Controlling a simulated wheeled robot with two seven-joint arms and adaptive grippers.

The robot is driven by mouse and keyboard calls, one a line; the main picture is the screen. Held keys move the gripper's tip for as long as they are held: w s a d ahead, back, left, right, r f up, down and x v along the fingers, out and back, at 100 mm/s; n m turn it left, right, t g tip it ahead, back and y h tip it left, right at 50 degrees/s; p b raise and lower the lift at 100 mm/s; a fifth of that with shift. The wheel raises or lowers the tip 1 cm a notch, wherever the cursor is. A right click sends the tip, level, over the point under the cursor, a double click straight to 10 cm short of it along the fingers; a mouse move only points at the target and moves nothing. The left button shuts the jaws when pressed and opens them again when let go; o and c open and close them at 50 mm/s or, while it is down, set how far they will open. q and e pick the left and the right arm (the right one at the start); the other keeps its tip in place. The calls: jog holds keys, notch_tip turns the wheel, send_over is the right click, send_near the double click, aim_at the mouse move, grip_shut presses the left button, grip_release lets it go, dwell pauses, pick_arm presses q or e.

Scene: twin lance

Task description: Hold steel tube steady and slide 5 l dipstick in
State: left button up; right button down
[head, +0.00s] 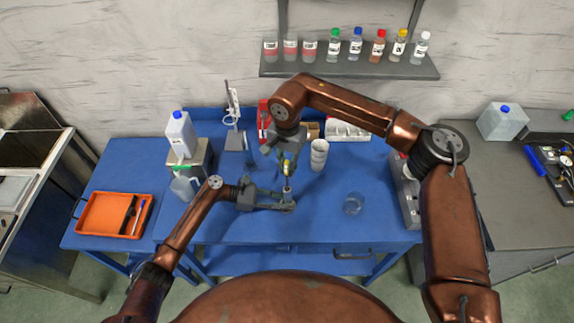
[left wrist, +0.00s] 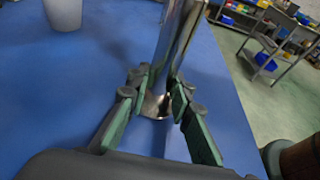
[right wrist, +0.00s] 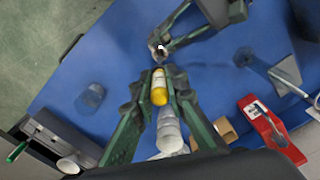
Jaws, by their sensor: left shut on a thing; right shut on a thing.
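The steel tube (left wrist: 178,40) is a shiny upright cylinder over the blue table. My left gripper (head: 286,200) is shut on its lower part; the green-padded fingers sit on either side of it in the left wrist view. The tube's open mouth (right wrist: 157,48) shows in the right wrist view. My right gripper (head: 285,158) is shut on the dipstick (right wrist: 160,88), whose yellow and white part shows between its fingers. In the head view the dipstick's yellow part (head: 286,166) is just above the tube (head: 287,187). Whether its lower end is inside the tube I cannot tell.
White stacked cups (head: 319,155) and a clear beaker (head: 354,204) stand right of the grippers. An orange tray (head: 113,216), a jug (head: 184,188) and a blue-capped canister (head: 181,132) are at left. A bottle shelf (head: 350,69) hangs behind. The table front is mostly clear.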

aim_at(287, 161)
jog(key=shift+f, duration=4.55)
jog(key=c, duration=1.8)
grip_release()
jog(key=shift+c, duration=0.2)
notch_tip(287, 161, up, 12)
jog(key=shift+r, duration=0.1)
pick_arm(q)
jog(key=o, duration=0.9)
jog(key=shift+a, duration=0.1)
